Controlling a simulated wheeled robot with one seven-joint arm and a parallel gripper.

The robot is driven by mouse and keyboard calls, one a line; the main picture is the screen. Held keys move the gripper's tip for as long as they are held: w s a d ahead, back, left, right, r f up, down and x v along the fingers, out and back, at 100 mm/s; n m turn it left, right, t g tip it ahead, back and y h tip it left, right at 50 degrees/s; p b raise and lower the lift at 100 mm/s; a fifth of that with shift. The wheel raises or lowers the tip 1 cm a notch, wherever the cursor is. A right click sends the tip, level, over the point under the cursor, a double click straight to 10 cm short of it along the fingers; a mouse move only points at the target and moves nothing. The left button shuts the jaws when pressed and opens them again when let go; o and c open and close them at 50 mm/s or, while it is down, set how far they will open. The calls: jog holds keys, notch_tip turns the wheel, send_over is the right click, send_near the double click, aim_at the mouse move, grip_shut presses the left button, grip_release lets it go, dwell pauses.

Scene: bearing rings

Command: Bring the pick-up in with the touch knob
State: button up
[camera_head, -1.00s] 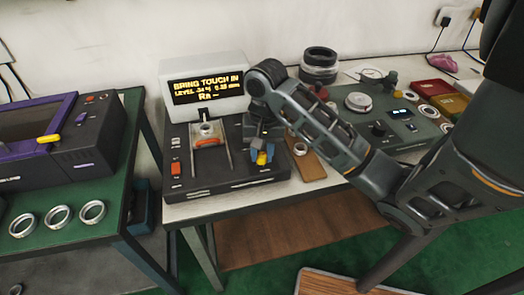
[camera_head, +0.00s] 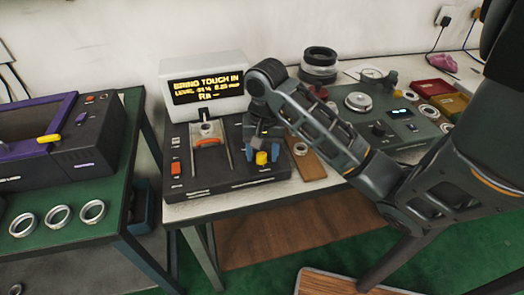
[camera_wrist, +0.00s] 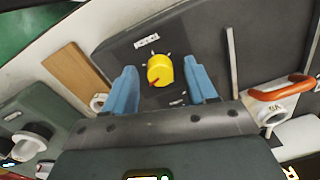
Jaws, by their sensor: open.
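The yellow touch knob (camera_wrist: 160,70), with a red pointer mark, sits on the dark measuring unit (camera_head: 226,190). My gripper (camera_wrist: 164,86) is open over it. Its blue fingers stand on either side of the knob, with gaps visible between them and it. In the head view the yellow knob (camera_head: 262,157) shows between the fingertips. Left of it, an orange bracket (camera_head: 209,142), possibly the pick-up, lies between two rails beside a metal ring (camera_head: 206,130); the contact point is too small to tell. The display (camera_head: 205,88) reads "BRING TOUCH IN" with a level of about minus 31 percent.
A wooden board (camera_head: 310,166) with a small ring lies right of the unit. A grey-green device (camera_head: 385,130) and coloured trays (camera_head: 447,103) stand farther right. A purple-framed machine (camera_head: 60,140) and several rings are on the left green table.

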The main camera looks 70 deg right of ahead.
aim_at(262, 155)
notch_tip(262, 155, up, 8)
jog(key=p, duration=0.3)
jog(key=shift+s+f, duration=0.1)
dwell(0.6)
